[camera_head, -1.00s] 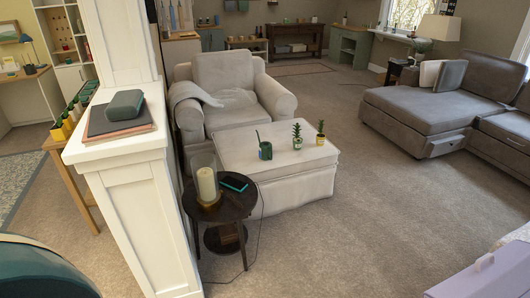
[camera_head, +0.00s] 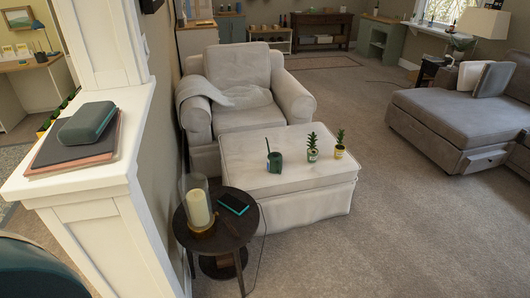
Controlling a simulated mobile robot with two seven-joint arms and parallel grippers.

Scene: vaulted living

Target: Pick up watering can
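A small dark green watering can (camera_head: 275,160) with a thin upright spout stands on the white ottoman (camera_head: 240,175), left of two small potted plants. One potted plant (camera_head: 312,150) is in a pale pot and the other potted plant (camera_head: 339,147) is in a yellowish pot. Neither of my grippers shows in the head view.
A dark round side table (camera_head: 218,238) with a candle in glass (camera_head: 199,209) and a phone (camera_head: 233,204) stands before the ottoman. A white half wall (camera_head: 100,200) blocks the left. A beige armchair (camera_head: 240,120) is behind the ottoman. Carpet (camera_head: 400,230) to the right is clear.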

